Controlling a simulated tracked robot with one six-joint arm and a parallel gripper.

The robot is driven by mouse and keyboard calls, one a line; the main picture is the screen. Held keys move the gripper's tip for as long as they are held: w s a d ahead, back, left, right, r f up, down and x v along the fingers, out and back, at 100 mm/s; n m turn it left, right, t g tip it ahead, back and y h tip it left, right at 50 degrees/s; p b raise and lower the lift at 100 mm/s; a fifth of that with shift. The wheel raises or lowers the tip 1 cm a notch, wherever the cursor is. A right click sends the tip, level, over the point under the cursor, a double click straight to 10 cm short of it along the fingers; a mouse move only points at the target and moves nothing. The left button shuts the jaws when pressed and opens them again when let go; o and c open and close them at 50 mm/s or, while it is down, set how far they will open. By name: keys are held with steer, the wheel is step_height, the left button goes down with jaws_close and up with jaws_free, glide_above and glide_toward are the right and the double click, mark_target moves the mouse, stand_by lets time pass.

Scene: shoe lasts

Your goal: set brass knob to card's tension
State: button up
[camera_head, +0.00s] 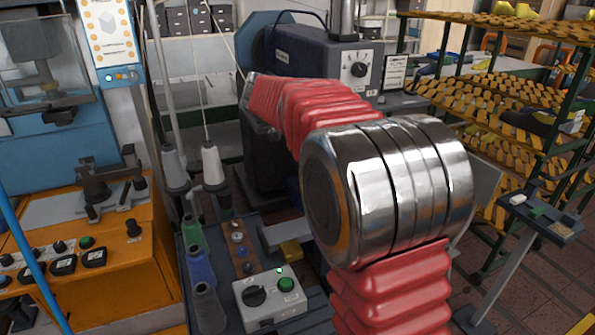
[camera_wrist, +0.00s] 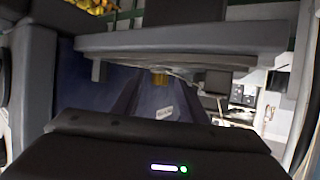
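A small white card (camera_head: 395,72) with dark print stands beside the dark sewing machine (camera_head: 315,62) at the back; its print is too small to read. I cannot pick out the brass knob for certain. A small brass-coloured part (camera_wrist: 160,78) shows beyond a grey bar in the wrist view; I cannot tell whether it is the knob. My gripper is hidden behind my arm in the head view. A dark housing with a green light fills the bottom of the wrist view, with no clear fingertips.
A control box (camera_head: 270,297) with a black knob and green button stands below the machine, beside several thread cones (camera_head: 205,305). An orange machine (camera_head: 110,255) is at left. A rack of shoe lasts (camera_head: 490,115) is at right. The grey bar (camera_wrist: 185,40) spans the wrist view.

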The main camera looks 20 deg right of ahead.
steer(key=shift+s+d+n+t+y, duration=0.15)
steer(key=shift+n+t+y, duration=0.45)
steer(key=shift+n+y, duration=0.45)
steer(key=shift+n+y, duration=0.25)
steer(key=shift+y, duration=0.1)
steer(key=shift+s+r, duration=0.15)
steer(key=shift+s, duration=0.1)
steer(key=f+v, duration=0.1)
steer(key=v, duration=1.3)
steer(key=s+a+f+g, duration=0.1)
steer(key=s+f, duration=0.3)
steer(key=s, duration=0.4)
steer(key=s+a+f+n+g+y, duration=0.1)
steer(key=s+a+f+g, duration=0.1)
steer(key=s, duration=0.6)
step_height(320, 180, down, 3)
steer(key=shift+a+r, duration=0.1)
steer(key=shift+a, duration=0.55)
